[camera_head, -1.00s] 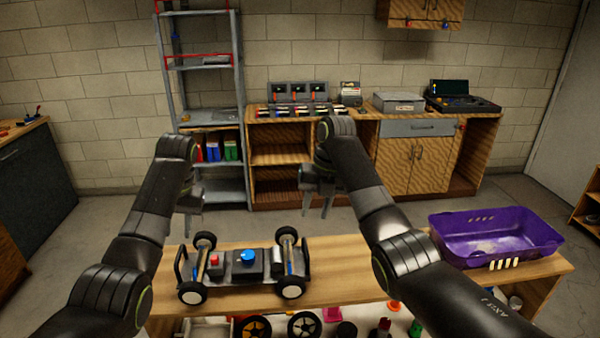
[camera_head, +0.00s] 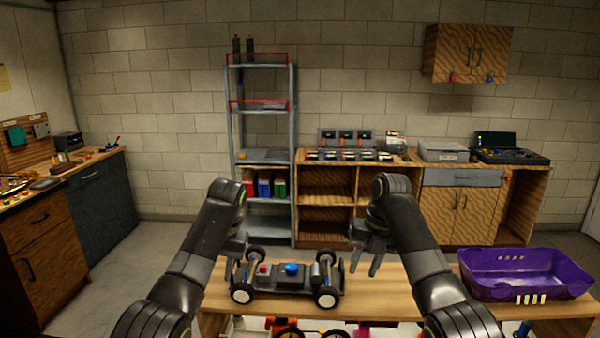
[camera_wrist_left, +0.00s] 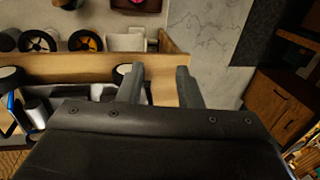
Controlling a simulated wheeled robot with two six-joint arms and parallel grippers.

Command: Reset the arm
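My left arm comes in from the left in the head view, and its gripper (camera_head: 235,243) hangs beside the left end of the car, partly hidden by the arm. In the left wrist view my left gripper (camera_wrist_left: 162,82) has its two fingers apart with nothing between them. My right gripper (camera_head: 366,257) points down to the right of the car, fingers apart and empty. The RC car chassis (camera_head: 297,282), with a red and a blue part on top, stands on the wooden table (camera_head: 385,297) between the arms.
A purple bin (camera_head: 525,277) stands on the table's right end. Wheels (camera_wrist_left: 84,41) and other parts lie on a lower shelf. A grey metal rack (camera_head: 262,160) and a wooden workbench (camera_head: 330,215) stand at the back wall. A dark cabinet (camera_head: 95,205) is at the left.

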